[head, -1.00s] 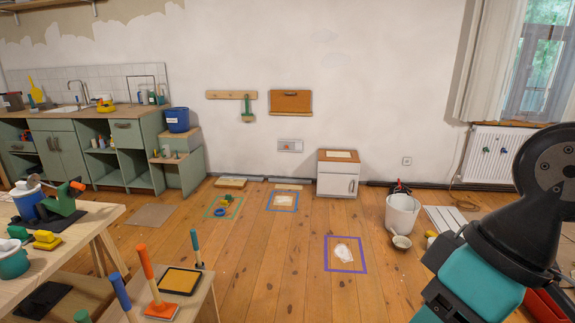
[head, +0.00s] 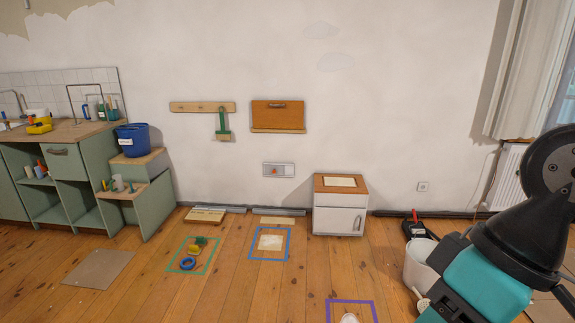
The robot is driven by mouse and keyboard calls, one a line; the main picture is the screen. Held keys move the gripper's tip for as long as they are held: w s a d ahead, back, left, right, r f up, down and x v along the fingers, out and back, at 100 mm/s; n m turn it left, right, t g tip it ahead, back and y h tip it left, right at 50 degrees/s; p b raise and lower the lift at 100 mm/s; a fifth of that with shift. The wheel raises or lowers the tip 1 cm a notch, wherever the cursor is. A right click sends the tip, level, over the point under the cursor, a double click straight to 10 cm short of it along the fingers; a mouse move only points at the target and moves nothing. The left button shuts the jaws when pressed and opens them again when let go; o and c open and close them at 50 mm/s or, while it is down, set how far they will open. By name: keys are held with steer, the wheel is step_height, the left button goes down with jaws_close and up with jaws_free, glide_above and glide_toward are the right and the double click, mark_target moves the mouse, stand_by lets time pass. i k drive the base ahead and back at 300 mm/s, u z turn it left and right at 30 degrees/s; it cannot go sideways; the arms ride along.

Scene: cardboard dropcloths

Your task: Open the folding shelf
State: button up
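The folding shelf looks to be the orange-brown wooden panel (head: 278,117) on the white wall, in the upper middle of the head view. It is folded up flat against the wall. A dark handle (head: 277,105) runs along its upper part, and a narrow ledge shows at its bottom edge. Part of my arm, teal and black, fills the right side of the view, well apart from the panel. My gripper's fingers are not in the picture.
A peg rail (head: 202,107) with a green brush (head: 223,124) hangs left of the panel. Below stand a small white cabinet (head: 340,208) and floor squares, blue (head: 269,258) and green (head: 188,269). A white bucket (head: 419,264) is at right.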

mark_target(273, 114)
steer(key=u, duration=0.05)
steer(key=i, duration=5.05)
steer(key=u, duration=0.2)
